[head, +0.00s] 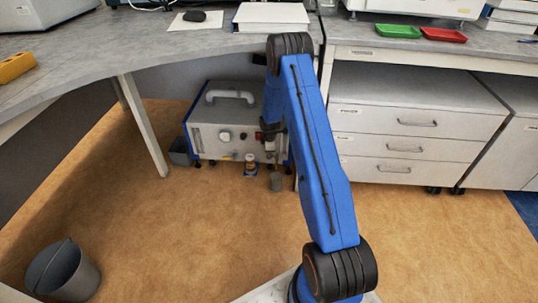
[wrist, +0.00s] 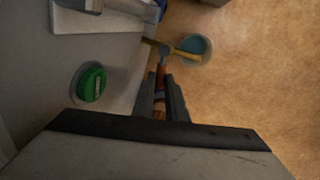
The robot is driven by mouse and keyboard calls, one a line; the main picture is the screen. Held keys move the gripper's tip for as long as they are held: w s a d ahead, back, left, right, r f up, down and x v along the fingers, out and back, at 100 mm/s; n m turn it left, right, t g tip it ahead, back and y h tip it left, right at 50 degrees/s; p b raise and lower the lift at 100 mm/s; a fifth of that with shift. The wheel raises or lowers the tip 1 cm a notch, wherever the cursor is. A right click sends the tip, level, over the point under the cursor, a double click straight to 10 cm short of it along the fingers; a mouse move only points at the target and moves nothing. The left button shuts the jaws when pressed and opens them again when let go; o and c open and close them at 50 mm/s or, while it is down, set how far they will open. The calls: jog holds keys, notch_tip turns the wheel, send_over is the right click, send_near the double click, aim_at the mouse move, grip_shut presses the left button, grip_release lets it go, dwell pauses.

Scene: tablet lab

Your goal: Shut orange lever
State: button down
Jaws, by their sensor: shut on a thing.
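A grey-white machine (head: 208,143) with blue edges stands on the floor under the bench. My gripper is at its front right. In the wrist view my gripper (wrist: 161,80) is shut on the orange lever (wrist: 160,72), a narrow orange-brown piece between the fingers. A yellowish tap piece (wrist: 183,55) lies just beyond the fingertips and reaches over a cup (wrist: 196,46) with bluish contents. The lever is too small and covered to make out there.
A green knob (wrist: 92,83) is left of the fingers on the machine front. A bench leg (head: 145,125) is to the left, a drawer cabinet (head: 400,145) to the right. A grey bucket (head: 65,275) stands front left; the middle floor is clear.

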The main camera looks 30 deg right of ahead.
jog(key=shift+w+m, duration=0.1)
jog(key=shift+m, duration=0.2)
jog(key=shift+w+d+m, duration=0.15)
jog(key=shift+w+m, duration=0.1)
jog(key=shift+m, duration=0.45)
jog(key=c, duration=1.8)
grip_release()
jog(key=shift+o, duration=0.2)
jog(key=shift+r, duration=0.1)
notch_tip(320, 180, up, 17)
jog(key=s+a, duration=0.2)
jog(key=shift+s, duration=0.4)
